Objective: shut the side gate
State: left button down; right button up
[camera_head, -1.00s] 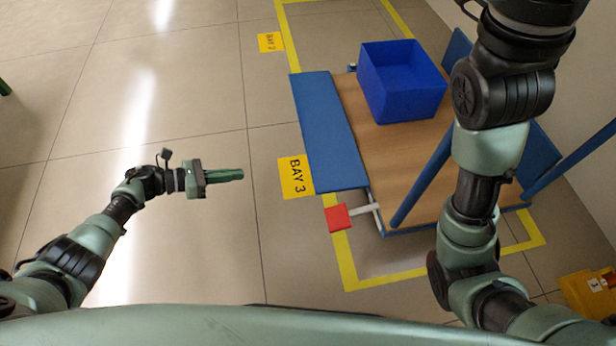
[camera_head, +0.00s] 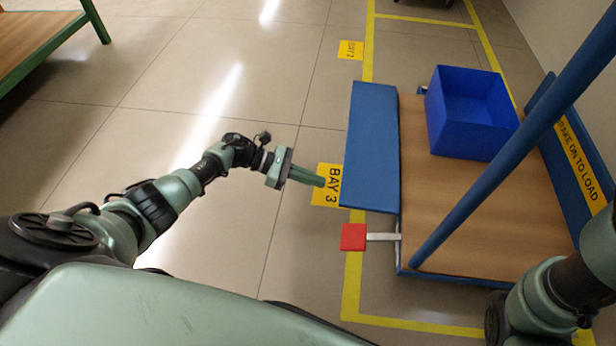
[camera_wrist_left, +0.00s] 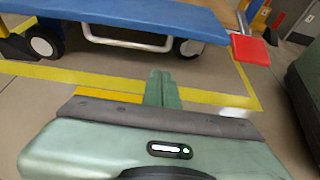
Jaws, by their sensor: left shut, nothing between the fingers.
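The side gate is a blue panel (camera_head: 371,145) along the left side of a wooden-decked cart (camera_head: 480,215). It lies folded out, roughly level with the deck; the wrist view also shows this blue panel (camera_wrist_left: 140,14) at the top. My left gripper (camera_head: 321,181) is shut and empty, just left of the gate's near outer edge and apart from it in the picture. Its closed fingers (camera_wrist_left: 162,76) point towards the gate in the wrist view. A red pedal (camera_head: 353,237) on a pale arm sits at the cart's near left corner. My right gripper is out of view.
A blue bin (camera_head: 470,112) stands on the deck. A blue post (camera_head: 500,180) crosses above the cart's near side. Yellow floor lines (camera_head: 352,290) and a BAY 3 label (camera_head: 326,197) mark the bay. Open floor lies left; a green-framed table (camera_head: 50,45) is far left.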

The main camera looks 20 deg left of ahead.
pick_arm(q)
jog(key=shift+w+d+r+b, duration=0.2)
jog(key=shift+d+r, duration=0.15)
jog(key=shift+d, duration=0.4)
jog(key=shift+w+d+r+b, duration=0.25)
jog(key=shift+d+r, duration=0.15)
jog(key=shift+d, duration=0.4)
jog(key=shift+w+d+r+b, duration=0.2)
jog(key=shift+d+r, duration=0.15)
jog(key=shift+d, duration=0.4)
